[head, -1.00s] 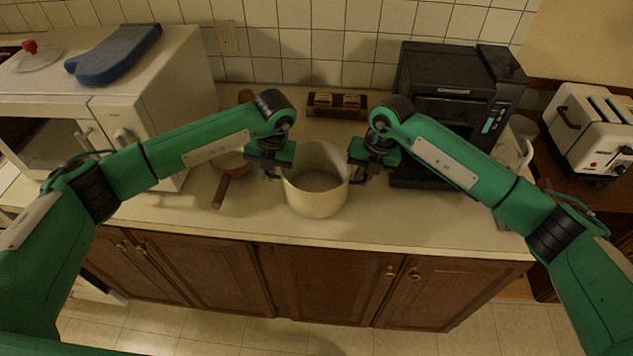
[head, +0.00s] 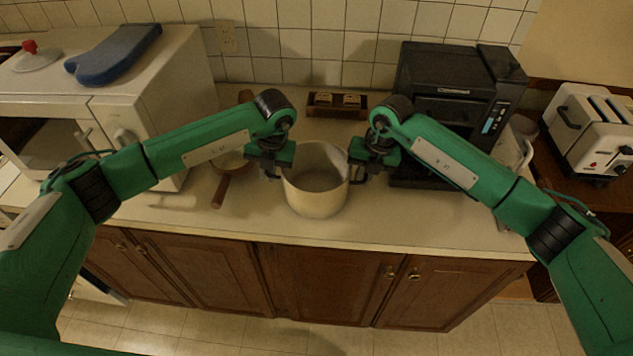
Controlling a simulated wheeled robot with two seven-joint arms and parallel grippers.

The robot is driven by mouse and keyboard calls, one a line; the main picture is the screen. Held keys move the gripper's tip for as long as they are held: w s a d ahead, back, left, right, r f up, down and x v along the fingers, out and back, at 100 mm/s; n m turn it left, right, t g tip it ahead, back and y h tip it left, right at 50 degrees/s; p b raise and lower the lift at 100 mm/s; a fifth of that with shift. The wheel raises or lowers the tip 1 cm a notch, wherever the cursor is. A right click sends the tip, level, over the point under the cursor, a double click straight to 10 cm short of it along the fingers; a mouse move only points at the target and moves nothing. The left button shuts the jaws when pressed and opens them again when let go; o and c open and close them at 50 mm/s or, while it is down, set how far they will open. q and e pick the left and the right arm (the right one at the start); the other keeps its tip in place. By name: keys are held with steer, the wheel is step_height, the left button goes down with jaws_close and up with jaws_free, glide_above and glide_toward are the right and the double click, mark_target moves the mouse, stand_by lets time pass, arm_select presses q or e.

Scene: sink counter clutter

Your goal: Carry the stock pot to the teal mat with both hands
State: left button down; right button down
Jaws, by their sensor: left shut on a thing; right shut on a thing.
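The stock pot (head: 316,196) is a cream, open-topped pot with a dark handle on each side. It is upright at the middle of the counter, near the front edge; I cannot tell whether it touches the counter. My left gripper (head: 272,174) is shut on the pot's left handle. My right gripper (head: 358,174) is shut on its right handle. The inside of the pot looks empty. I see no teal mat in the head view.
A white microwave (head: 150,90) with a blue oven mitt (head: 115,52) stands at left. A pan with a brown handle (head: 221,190) lies left of the pot. A small wooden tray (head: 322,110) sits behind.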

arm_select(q)
steer(key=shift+w+r, duration=0.1)
steer(key=shift+r, duration=0.1)
arm_select(e)
steer(key=shift+w+r, duration=0.1)
steer(key=shift+r, duration=0.05)
